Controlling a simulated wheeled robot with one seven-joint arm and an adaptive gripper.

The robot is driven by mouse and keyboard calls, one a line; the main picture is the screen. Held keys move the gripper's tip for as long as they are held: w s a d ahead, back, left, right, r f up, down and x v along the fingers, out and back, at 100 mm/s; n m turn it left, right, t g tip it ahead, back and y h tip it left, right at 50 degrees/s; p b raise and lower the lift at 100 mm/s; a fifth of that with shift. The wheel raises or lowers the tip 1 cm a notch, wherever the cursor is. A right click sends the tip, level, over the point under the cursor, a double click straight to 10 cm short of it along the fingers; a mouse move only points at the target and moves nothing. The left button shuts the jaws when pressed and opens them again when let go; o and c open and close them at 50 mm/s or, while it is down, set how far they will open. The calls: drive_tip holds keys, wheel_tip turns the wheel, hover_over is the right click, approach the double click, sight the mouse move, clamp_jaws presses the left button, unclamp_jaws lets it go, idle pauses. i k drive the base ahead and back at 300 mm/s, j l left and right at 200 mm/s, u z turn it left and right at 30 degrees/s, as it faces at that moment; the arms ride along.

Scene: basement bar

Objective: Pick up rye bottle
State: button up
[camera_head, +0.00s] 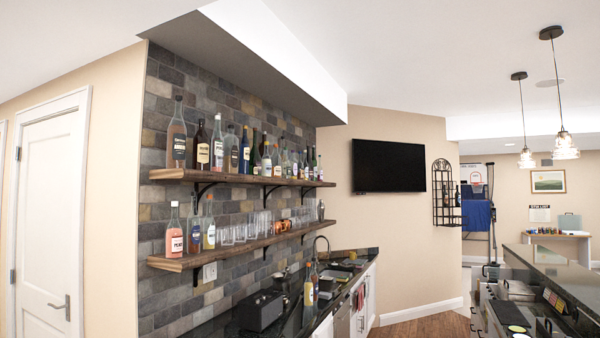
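Several bottles stand on the upper wooden shelf (240,179) against the stone wall. At its left end are a tall pinkish bottle (177,140), a dark bottle with a cream label (202,150) and a clear bottle (217,150). More bottles stand close together towards the right. A yellow-orange bottle (308,288) stands on the counter by the sink. The labels are too small to tell which bottle is rye. My gripper is not in view.
Glasses (240,230) fill much of the lower shelf. A black toaster-like box (260,310) and a faucet (316,248) are on the dark counter. A second counter (560,270) is at right. Wooden floor (425,327) is clear between them.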

sight(286, 166)
drive_tip(key=u, duration=0.2)
drive_tip(key=i+z, duration=0.1)
drive_tip(key=i, duration=0.8)
drive_tip(key=i+j+z, duration=0.1)
drive_tip(key=i, duration=0.8)
drive_tip(key=i+l+z, duration=0.1)
drive_tip(key=i+z, duration=0.25)
drive_tip(key=i, duration=0.65)
drive_tip(key=i+j+z, duration=0.15)
drive_tip(key=i+z, duration=0.15)
drive_tip(key=i, duration=0.75)
drive_tip(key=i+z, duration=0.1)
drive_tip(key=i, duration=0.9)
drive_tip(key=i+j+z, duration=0.1)
drive_tip(key=i, duration=0.85)
drive_tip(key=i+l+z, duration=0.1)
drive_tip(key=i, duration=0.45)
drive_tip(key=i+l+z, duration=0.1)
drive_tip(key=i, duration=0.5)
drive_tip(key=u, duration=3.9)
